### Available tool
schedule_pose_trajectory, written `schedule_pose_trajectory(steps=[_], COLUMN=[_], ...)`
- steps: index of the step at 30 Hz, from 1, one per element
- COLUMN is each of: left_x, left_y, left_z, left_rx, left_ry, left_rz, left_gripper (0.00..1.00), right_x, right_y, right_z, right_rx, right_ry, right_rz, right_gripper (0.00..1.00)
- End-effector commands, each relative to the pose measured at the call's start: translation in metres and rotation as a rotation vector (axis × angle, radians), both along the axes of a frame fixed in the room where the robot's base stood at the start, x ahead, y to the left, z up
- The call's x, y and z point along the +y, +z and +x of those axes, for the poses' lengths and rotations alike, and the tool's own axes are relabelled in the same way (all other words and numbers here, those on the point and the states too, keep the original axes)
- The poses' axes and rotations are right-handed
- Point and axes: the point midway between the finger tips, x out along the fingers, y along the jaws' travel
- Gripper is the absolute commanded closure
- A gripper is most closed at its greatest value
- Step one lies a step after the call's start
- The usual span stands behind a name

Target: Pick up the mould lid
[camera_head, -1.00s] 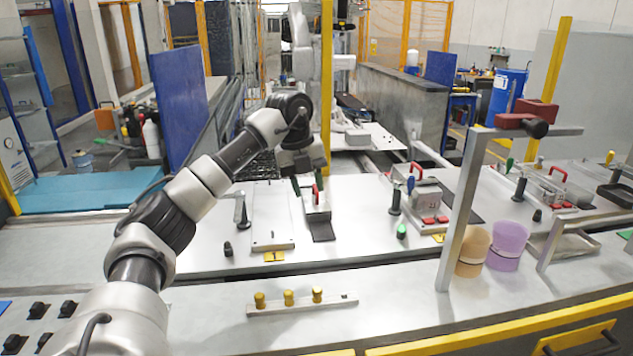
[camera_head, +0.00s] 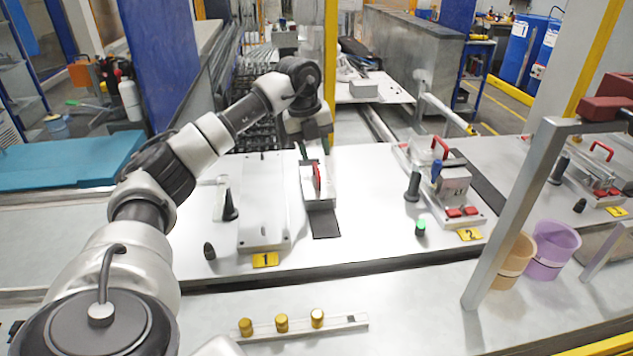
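The mould lid (camera_head: 321,198), a grey metal block with an upright red handle (camera_head: 317,179), stands on a dark strip on the metal worktop, right of station 1. My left arm reaches in from the left, and my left gripper (camera_head: 315,152) points down just above the lid. Its two dark fingers look spread, one to each side of the handle's line. Nothing shows held between them, and I cannot tell whether they touch the handle. My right gripper is not in view.
A base plate (camera_head: 262,215) with yellow label 1 lies left of the lid. Station 2 (camera_head: 453,187), with red and blue handles, stands to the right. A black post (camera_head: 230,207) and a yellow upright (camera_head: 331,70) are near the arm. A peg rail (camera_head: 300,327) lies in front.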

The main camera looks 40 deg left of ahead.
Motion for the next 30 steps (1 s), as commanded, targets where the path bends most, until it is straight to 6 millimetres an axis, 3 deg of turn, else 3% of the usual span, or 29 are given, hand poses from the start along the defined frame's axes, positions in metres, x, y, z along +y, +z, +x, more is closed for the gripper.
schedule_pose_trajectory(steps=[12,20,27,30], left_x=[-0.006,-0.006,-0.006,-0.007], left_y=[-0.049,-0.053,-0.053,-0.053], left_z=[-0.002,-0.001,-0.001,-0.001], left_rx=[0.002,0.0,0.0,0.0], left_ry=[0.001,0.0,0.0,0.0], left_rz=[0.0,0.0,0.0,0.0], left_gripper=[0.61,0.61,0.98,1.0], right_x=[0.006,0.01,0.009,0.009], right_y=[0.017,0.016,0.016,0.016], right_z=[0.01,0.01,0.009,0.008], right_rx=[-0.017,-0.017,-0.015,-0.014], right_ry=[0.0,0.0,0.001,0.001], right_rz=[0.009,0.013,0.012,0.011], right_gripper=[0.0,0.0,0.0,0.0])
